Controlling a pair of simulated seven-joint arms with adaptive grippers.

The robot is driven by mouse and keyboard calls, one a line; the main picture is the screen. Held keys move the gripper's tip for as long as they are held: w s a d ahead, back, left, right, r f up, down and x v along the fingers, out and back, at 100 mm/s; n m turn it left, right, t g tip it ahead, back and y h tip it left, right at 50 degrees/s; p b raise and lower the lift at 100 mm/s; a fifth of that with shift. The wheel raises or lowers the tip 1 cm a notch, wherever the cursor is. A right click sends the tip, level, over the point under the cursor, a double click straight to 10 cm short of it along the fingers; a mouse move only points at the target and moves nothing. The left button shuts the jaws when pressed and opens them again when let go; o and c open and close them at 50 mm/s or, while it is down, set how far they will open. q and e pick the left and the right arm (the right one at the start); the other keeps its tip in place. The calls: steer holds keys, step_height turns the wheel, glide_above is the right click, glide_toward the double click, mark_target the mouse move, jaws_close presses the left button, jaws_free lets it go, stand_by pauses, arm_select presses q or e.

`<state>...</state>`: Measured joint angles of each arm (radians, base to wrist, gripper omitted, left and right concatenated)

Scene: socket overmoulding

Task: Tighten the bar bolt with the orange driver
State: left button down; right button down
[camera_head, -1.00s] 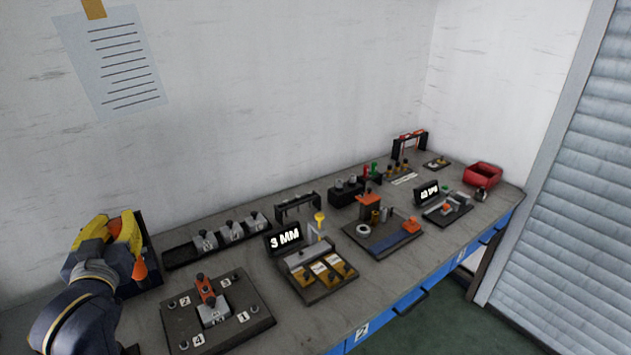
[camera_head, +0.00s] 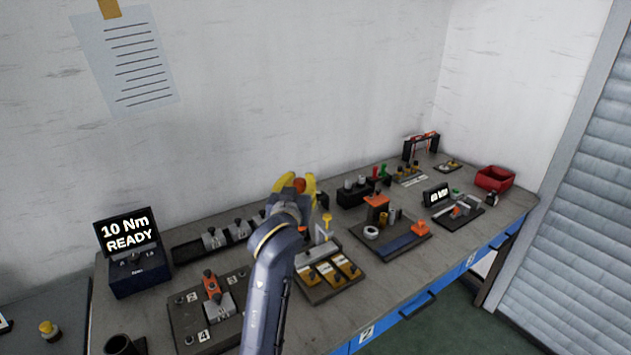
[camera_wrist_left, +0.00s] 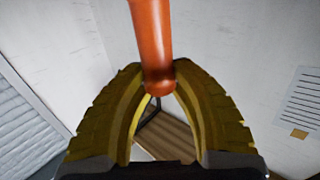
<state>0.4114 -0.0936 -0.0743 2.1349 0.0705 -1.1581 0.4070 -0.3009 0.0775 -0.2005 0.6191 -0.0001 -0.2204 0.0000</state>
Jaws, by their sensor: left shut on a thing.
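The orange driver (camera_head: 299,186) is in my left gripper (camera_head: 296,181), over the middle of the bench near the back. The left wrist view shows the driver's orange handle (camera_wrist_left: 152,40) between the two yellow fingers, which are shut on it. Its tip is hidden in both views. At the front left, a dark numbered plate (camera_head: 187,316) carries a grey block with an orange bar (camera_head: 211,284) on top; I cannot make out the bar's bolt clearly. My right gripper is not in view.
A display reading "10 Nm READY" (camera_head: 129,237) stands on the bench at left. A rack of grey blocks (camera_head: 187,253) is behind the plate. My left arm partly hides the plate's right side. To the right are a tray with yellow parts (camera_head: 318,286) and a red bin (camera_head: 495,177).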

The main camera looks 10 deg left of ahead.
arm_select(q)
steer(key=w, duration=0.2)
steer(key=w+f, duration=0.1)
steer(key=shift+w+d, duration=0.15)
steer(key=shift+d, duration=0.25)
steer(key=shift+f, duration=0.15)
step_height(320, 180, down, 7)
stand_by(0.9)
steer(key=shift+f, duration=1.75)
stand_by(3.8)
steer(key=shift+r, duration=0.1)
